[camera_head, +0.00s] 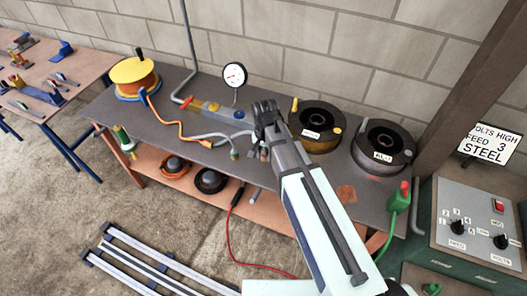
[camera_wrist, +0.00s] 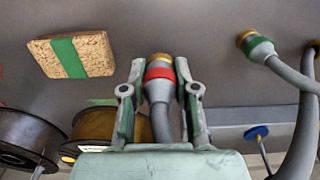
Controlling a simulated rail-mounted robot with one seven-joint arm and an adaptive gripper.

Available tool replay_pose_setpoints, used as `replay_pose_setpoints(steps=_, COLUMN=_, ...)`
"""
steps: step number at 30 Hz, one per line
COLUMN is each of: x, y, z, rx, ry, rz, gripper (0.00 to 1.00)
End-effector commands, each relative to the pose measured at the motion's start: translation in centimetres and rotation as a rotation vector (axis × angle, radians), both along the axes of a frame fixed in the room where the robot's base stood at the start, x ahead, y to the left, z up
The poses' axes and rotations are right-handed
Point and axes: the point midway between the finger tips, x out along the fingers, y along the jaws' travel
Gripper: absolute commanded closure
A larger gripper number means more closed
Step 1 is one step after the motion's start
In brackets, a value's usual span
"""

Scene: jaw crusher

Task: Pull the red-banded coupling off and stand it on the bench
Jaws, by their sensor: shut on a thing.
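The red-banded coupling (camera_wrist: 159,73) has a gold end and a grey hose running from it, and is in the middle of the wrist view. My gripper (camera_wrist: 160,72) is shut on it, with one finger on each side of the red band. I cannot tell whether the coupling is joined to anything at its gold end. In the head view my gripper (camera_head: 265,122) is over the middle of the grey bench (camera_head: 215,93) and mostly hides the coupling. A second coupling with a green band (camera_wrist: 258,46) sits on its own hose to the right in the wrist view.
Two dark wire spools (camera_head: 318,125) (camera_head: 383,148) stand on the bench to the right. A round gauge (camera_head: 235,75) stands behind my gripper, and a yellow-topped reel (camera_head: 134,76) is at the left. A cork block with a green stripe (camera_wrist: 74,55) shows in the wrist view.

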Motion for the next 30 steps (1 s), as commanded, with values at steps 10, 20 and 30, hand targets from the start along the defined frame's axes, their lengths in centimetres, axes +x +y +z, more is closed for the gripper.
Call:
replay_pose_setpoints(steps=10, x=0.0, y=0.0, z=-2.6, rx=-0.001, ry=0.001, rz=0.001, gripper=1.00)
replay_pose_setpoints(steps=20, x=0.0, y=0.0, z=-5.4, rx=0.000, ry=0.001, rz=0.002, gripper=1.00)
replay_pose_setpoints(steps=30, x=0.0, y=0.0, z=-6.4, rx=-0.001, ry=0.001, rz=0.002, gripper=1.00)
